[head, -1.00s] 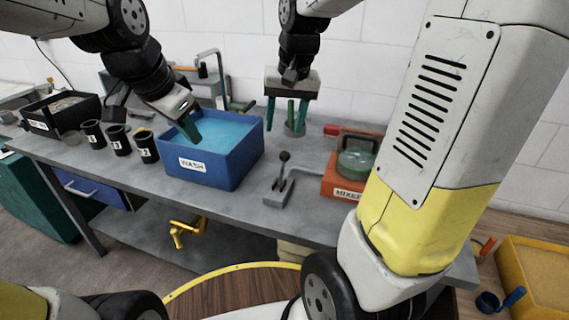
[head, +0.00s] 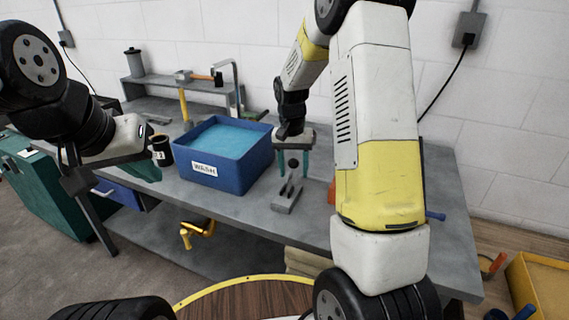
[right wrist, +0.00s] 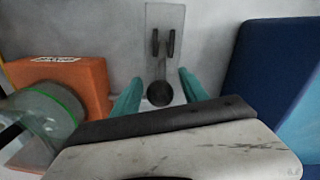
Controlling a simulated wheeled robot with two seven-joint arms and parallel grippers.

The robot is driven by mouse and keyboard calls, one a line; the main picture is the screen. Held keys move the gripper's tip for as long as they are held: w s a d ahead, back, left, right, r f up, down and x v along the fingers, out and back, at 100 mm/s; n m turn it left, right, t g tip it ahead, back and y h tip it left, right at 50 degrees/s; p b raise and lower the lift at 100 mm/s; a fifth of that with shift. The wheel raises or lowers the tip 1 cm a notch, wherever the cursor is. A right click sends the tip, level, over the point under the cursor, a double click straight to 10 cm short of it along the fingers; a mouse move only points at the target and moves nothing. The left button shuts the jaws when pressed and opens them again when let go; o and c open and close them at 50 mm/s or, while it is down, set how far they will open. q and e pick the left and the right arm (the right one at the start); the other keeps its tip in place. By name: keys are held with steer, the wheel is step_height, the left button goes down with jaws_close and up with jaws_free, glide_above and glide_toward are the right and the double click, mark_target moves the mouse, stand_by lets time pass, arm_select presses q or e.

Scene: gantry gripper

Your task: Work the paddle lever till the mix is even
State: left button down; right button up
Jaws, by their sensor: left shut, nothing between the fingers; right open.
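The paddle lever's grey base (head: 287,200) sits on the bench right of the blue tub. In the right wrist view its round dark knob (right wrist: 160,94) shows between the teal fingers of my right gripper (right wrist: 160,92), with a gap on each side. In the head view my right gripper (head: 293,165) is open and points down over the lever. The orange mixer (right wrist: 88,85) with its clear jar (right wrist: 38,125) is at the left of the right wrist view; my right arm hides most of it in the head view. The mix is unclear. My left gripper (head: 143,168) is shut and empty.
The blue tub (head: 240,176) of light blue liquid stands close to the lever and my right gripper. A black cup (head: 161,150) is left of it. A shelf (head: 160,88) with a hammer (head: 205,77) and a bent pipe (head: 236,85) stand behind.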

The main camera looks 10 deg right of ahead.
steer(key=shift+f, duration=0.75)
jaws_close()
stand_by(0.9)
